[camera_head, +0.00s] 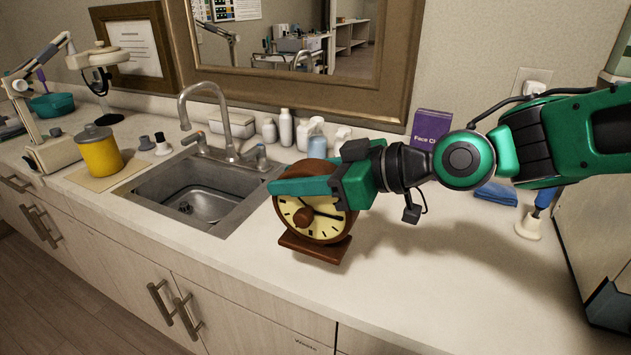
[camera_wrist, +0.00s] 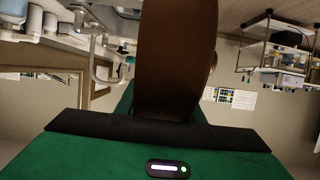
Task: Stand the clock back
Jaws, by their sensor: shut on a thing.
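The clock (camera_head: 322,228) is round and brown with a cream face, dark marks and a flat brown base. It stands roughly upright at the counter's front, right of the sink, its face towards the head camera. Its base is slightly tilted in the picture, and I cannot tell whether it touches the counter. My green gripper (camera_head: 300,187) comes from the right and is shut on the clock's round body. In the wrist view the clock's brown side (camera_wrist: 177,60) fills the middle, between the fingers.
The sink (camera_head: 195,190) with its tap (camera_head: 215,120) lies left of the clock. Several white bottles (camera_head: 286,128) and a purple box (camera_head: 432,130) stand along the wall. A yellow canister (camera_head: 98,153) is at the far left.

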